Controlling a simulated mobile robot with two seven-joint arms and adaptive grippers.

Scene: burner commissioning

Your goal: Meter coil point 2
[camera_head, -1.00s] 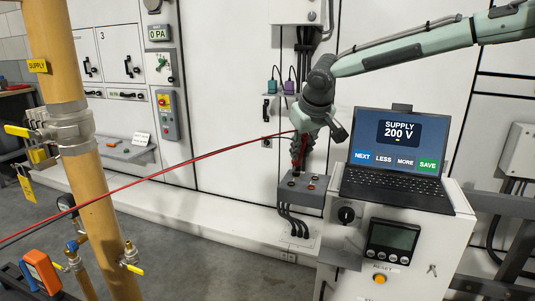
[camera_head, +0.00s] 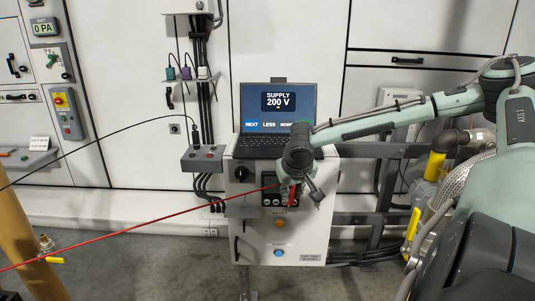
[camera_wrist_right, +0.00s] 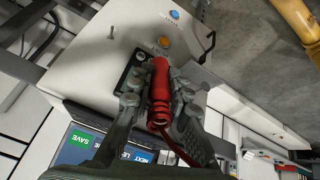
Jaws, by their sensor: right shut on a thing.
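My right gripper (camera_head: 288,184) is shut on a red probe (camera_wrist_right: 160,92), and its fingers sit on both sides of the probe in the right wrist view. A red lead (camera_head: 150,226) runs from it to the lower left. The gripper is in front of the white cabinet's meter panel (camera_head: 268,198) and partly hides it. The grey terminal box (camera_head: 203,165) is to its left, with several small terminals on top. A black probe (camera_head: 195,134) stands upright at the back of that box, with a black lead (camera_head: 110,132) running left. My left gripper is out of view.
A laptop (camera_head: 266,145) reading SUPPLY 200 V stands on the white cabinet (camera_head: 250,235); my right arm covers part of its screen. Yellow pipe (camera_head: 18,240) stands at the lower left. Floor in front is clear.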

